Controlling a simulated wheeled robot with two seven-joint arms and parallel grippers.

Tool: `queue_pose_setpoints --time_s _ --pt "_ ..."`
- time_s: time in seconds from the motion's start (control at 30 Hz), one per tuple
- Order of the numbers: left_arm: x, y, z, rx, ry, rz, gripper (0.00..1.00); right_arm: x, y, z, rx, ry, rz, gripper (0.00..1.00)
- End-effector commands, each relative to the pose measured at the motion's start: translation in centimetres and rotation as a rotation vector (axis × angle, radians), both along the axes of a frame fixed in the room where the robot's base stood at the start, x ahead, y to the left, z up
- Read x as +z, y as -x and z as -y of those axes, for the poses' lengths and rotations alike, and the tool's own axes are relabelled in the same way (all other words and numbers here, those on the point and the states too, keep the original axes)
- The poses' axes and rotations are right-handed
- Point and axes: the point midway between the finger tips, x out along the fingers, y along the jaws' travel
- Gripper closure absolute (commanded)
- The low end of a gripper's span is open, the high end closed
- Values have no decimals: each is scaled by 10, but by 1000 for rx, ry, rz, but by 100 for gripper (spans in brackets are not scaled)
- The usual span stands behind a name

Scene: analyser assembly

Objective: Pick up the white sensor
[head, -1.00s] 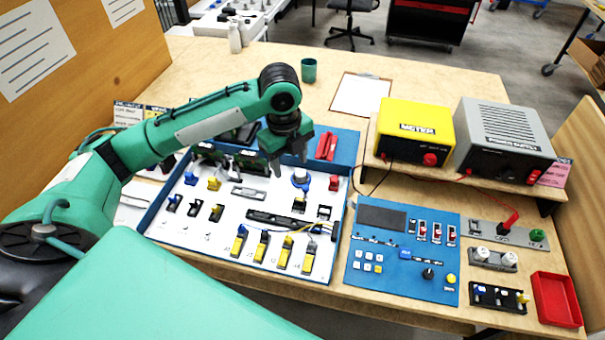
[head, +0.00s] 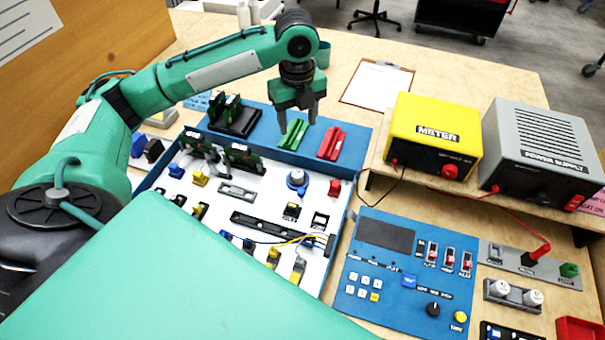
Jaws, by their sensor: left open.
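A round white part with a blue base (head: 297,179), which looks like the white sensor, stands in the white tray (head: 262,205) near its back right. My left gripper (head: 298,120) is open and empty, with its fingers pointing down. In the picture it is above the white part, over the tray's blue back strip by a green slotted block (head: 292,134). It is apart from the white part. My right gripper is out of view.
A red slotted block (head: 332,142) and a black holder with green cards (head: 233,118) are near the gripper. A blue control panel (head: 385,290), a yellow meter (head: 432,137) and a grey power supply (head: 545,150) stand to the right. My green body hides the tray's front.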

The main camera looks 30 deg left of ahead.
Motion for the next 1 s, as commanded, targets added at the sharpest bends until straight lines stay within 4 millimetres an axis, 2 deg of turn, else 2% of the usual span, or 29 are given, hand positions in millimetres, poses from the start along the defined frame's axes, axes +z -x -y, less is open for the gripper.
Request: queue_pose_setpoints --time_s 0.03,0.1,0.37,0.53,0.8,1.0 --pt "-12 0 0 0 0 0 46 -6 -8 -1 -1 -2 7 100" --pt "-20 0 0 0 0 0 46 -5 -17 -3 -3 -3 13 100" --pt "-43 0 0 0 0 0 46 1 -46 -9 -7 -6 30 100" --pt "-57 0 0 1 -1 -1 46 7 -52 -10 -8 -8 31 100" --pt "-110 1 0 1 -1 -3 46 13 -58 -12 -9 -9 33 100" --pt "-127 1 0 1 1 1 46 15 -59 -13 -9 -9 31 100"
